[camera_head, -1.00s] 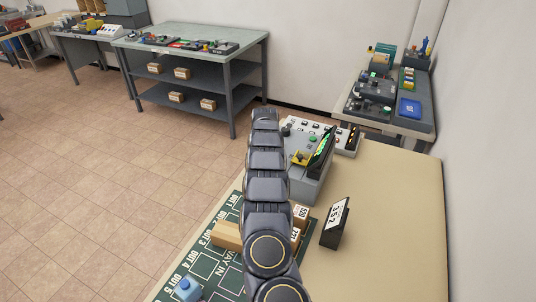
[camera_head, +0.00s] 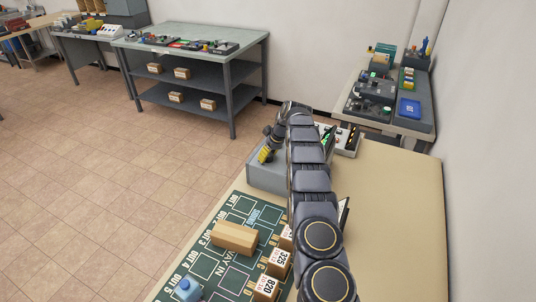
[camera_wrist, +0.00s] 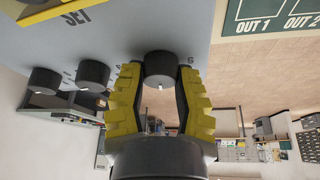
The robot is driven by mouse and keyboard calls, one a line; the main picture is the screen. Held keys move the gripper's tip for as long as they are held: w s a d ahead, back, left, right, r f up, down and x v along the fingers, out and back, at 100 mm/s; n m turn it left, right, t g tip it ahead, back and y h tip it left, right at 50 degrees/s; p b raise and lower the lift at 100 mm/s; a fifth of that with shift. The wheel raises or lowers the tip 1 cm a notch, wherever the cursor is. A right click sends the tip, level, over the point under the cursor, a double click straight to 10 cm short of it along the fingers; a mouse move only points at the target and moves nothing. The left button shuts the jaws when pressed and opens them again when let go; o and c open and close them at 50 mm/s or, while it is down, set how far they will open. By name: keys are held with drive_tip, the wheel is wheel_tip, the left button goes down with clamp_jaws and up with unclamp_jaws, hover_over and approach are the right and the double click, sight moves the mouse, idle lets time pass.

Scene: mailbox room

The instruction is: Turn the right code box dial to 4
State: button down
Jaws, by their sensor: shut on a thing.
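The grey code box (camera_head: 280,178) stands at the back left of the beige table, partly behind my arm. The wrist view shows its grey face (camera_wrist: 130,25) with "SET" lettering and three black dials in a row. The rightmost dial (camera_wrist: 159,68) sits between the yellow fingers of my gripper (camera_wrist: 157,85), which is shut on it. A small white mark shows on its lower edge; a digit like 6 shows to its right, other numbers are hidden.
A green sorting mat (camera_head: 205,266) lies at the front left, bearing a brown box (camera_head: 234,237), several numbered parcels and a blue object (camera_head: 187,288). A panel with buttons (camera_head: 347,138) is behind my arm. The table's right side (camera_head: 400,230) is clear.

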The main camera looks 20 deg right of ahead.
drive_tip(key=shift+f+n, duration=0.1)
drive_tip(key=shift+n, duration=0.5)
drive_tip(key=shift+n+g+y, duration=0.3)
drive_tip(key=c, duration=0.6)
unclamp_jaws()
drive_tip(key=shift+s+d+r, duration=0.1)
drive_tip(key=shift+r, duration=0.45)
drive_tip(key=v, duration=1.1)
drive_tip(key=shift+s+f, duration=0.1)
